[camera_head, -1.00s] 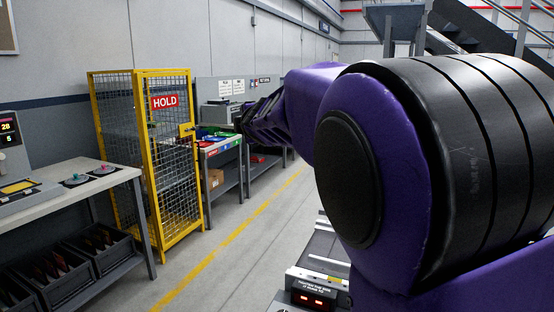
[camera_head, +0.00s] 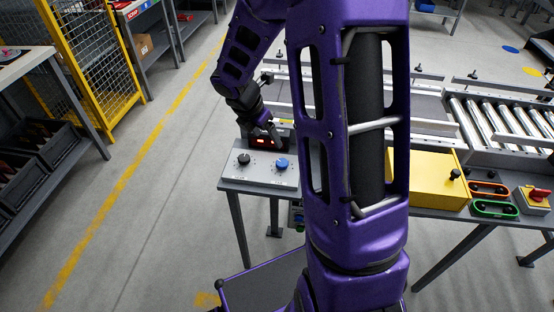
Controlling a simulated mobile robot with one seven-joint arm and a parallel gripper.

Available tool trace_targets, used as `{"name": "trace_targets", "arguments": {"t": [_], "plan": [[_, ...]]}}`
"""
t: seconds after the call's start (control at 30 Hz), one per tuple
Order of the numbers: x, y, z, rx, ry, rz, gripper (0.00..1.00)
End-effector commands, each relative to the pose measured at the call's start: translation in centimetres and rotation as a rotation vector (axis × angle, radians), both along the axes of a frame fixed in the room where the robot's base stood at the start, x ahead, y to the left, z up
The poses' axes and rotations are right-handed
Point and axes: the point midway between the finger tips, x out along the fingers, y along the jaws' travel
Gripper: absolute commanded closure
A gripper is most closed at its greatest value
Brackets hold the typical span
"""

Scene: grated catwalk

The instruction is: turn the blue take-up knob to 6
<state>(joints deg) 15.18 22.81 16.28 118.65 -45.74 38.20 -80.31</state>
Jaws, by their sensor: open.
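The blue take-up knob (camera_head: 282,164) sits on the right of a light grey sloped control panel (camera_head: 262,176). A black knob (camera_head: 243,159) sits on the same panel to its left. The scale marks around the knobs are too small to read, so I cannot tell the blue knob's setting. My gripper (camera_head: 277,138) is above and behind the blue knob, apart from it, pointing down. It is small in view, open and empty. A dark display (camera_head: 262,143) with red digits stands behind the knobs, partly hidden by my gripper.
My arm hides the panel's right side. A conveyor with rollers (camera_head: 503,122) runs behind. A yellow box (camera_head: 425,180), green-rimmed (camera_head: 494,209) and orange-rimmed (camera_head: 489,189) pieces, and a red switch (camera_head: 539,196) lie right. A yellow cage (camera_head: 100,60) stands left. Floor left of the panel is clear.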

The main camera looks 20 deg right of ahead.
Motion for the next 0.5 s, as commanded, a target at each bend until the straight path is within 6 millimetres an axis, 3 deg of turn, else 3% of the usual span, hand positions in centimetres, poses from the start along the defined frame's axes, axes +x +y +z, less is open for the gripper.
{"name": "trace_targets", "arguments": {"t": [0.5], "plan": [[1.8,-3.7,-10.4,0.001,0.0,-0.001,0.2]]}}
